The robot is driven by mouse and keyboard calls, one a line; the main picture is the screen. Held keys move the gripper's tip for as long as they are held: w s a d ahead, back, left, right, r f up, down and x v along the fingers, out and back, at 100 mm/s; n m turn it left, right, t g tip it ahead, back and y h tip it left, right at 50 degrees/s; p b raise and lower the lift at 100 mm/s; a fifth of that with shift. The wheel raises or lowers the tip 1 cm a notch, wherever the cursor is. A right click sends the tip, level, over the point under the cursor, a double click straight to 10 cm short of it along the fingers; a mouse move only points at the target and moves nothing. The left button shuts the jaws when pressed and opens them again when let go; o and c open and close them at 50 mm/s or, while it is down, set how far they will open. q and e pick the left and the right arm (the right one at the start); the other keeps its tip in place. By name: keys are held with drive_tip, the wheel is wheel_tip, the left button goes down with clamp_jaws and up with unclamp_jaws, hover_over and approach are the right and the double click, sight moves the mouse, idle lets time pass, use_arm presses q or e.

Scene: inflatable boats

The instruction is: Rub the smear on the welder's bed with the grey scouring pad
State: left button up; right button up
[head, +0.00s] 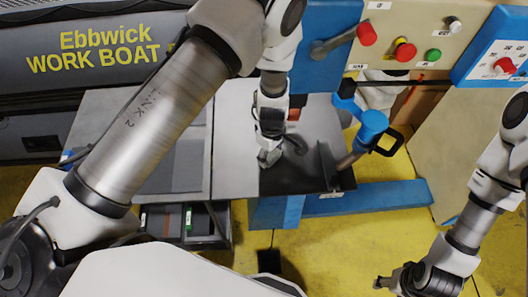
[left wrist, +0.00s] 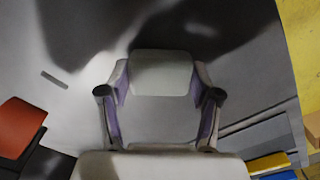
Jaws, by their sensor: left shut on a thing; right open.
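My left gripper (head: 268,158) is low over the grey metal bed (head: 300,180) of the welder. In the left wrist view the gripper (left wrist: 160,85) is shut on a grey block between its fingers, which looks like the scouring pad (left wrist: 160,72). I cannot tell whether the pad touches the bed. A dark curved patch (head: 298,145) lies on the bed just right of the gripper; I cannot tell smear from shadow. Dark patches also show beyond the pad in the left wrist view. My right gripper (head: 388,281) is open and empty over the yellow floor at lower right.
The welder's control panel (head: 420,40) with red, yellow and green buttons stands behind the bed. A grey table (head: 180,165) adjoins on the left, with a dark drawer (head: 205,220) below.

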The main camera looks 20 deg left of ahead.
sight(247, 160)
use_arm(q)
drive_tip(key=shift+a+r+p, duration=0.3)
drive_tip(key=shift+a, duration=0.05)
drive_tip(key=shift+s+a, duration=0.25)
drive_tip(key=shift+a, duration=0.05)
drive_tip(key=shift+s+a+f, duration=0.1)
drive_tip(key=shift+s+a, duration=0.1)
drive_tip(key=shift+a, duration=0.25)
drive_tip(key=shift+s+a+f, duration=0.1)
drive_tip(key=shift+s+a, duration=0.05)
drive_tip(key=shift+a, duration=0.3)
drive_tip(key=shift+s+a, duration=0.3)
drive_tip(key=shift+a, duration=0.2)
drive_tip(key=shift+s+a, duration=0.25)
drive_tip(key=shift+a, duration=0.2)
drive_tip(key=shift+s+a+f, duration=0.15)
drive_tip(key=shift+s+a, duration=0.15)
drive_tip(key=shift+a, duration=0.4)
use_arm(e)
drive_tip(key=shift+w+d+r, duration=0.1)
drive_tip(key=shift+d+r, duration=0.15)
drive_tip(key=shift+r, duration=0.1)
